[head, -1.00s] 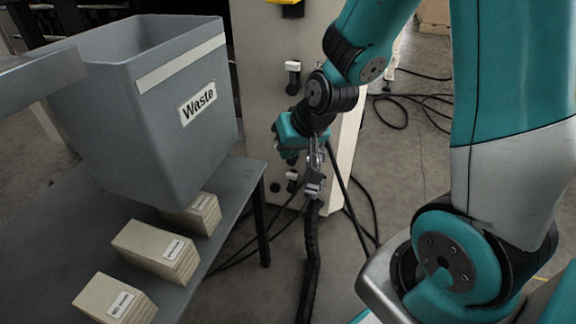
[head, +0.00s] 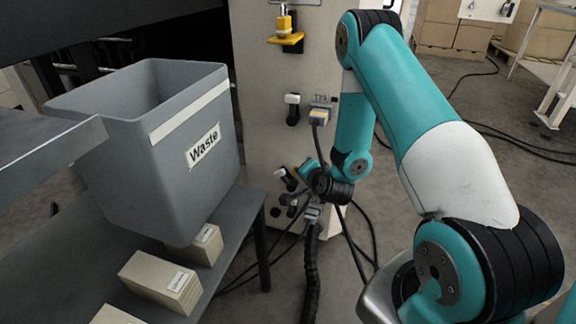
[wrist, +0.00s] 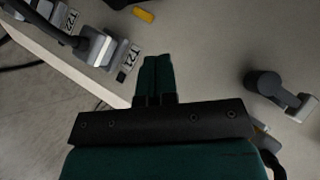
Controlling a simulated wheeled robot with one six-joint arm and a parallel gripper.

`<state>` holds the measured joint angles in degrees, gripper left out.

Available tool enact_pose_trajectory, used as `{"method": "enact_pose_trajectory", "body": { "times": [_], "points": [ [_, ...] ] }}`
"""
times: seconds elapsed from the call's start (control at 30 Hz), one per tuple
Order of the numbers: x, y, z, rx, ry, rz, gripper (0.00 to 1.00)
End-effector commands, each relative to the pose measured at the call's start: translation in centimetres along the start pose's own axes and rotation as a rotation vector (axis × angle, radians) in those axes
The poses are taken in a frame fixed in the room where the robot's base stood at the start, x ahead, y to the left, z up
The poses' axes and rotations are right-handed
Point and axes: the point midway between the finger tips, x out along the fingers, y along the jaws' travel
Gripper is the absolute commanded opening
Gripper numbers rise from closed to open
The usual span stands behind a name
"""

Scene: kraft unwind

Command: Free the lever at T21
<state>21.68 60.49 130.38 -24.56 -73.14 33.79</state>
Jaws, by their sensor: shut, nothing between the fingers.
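A dark lever (wrist: 266,84) with a pale end stands out from the panel at right, apart from my fingers. I cannot tell for sure that it belongs to T21. My gripper (wrist: 156,62) is shut and empty, pointing at the panel. In the head view, it is at the lower panel, partly hidden by my wrist. A lower lever (head: 287,179) shows close beside it there.
An upper lever (head: 292,108) and a cabled plug (head: 320,114) sit higher on the panel. A lower plug (head: 312,214) has a thick hanging cable. The waste bin (head: 185,165) and boxes (head: 160,281) stand on a table (head: 235,213) at left.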

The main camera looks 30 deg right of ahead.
Motion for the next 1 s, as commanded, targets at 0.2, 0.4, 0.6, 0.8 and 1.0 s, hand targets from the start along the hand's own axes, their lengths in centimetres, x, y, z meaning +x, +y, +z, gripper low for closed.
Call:
{"method": "enact_pose_trajectory", "body": {
  "times": [0.2,0.4,0.6,0.8,1.0],
  "points": [
    [3.8,-0.1,0.1,-0.007,-0.001,-0.005,0.0],
    [7.6,0.1,0.9,-0.005,-0.004,-0.003,0.0],
    [9.2,0.1,2.4,-0.005,-0.002,-0.002,0.0],
    [9.7,0.0,2.9,-0.001,-0.001,0.0,0.0],
    [9.6,-0.1,2.9,-0.001,0.0,0.0,0.0]
  ]
}}
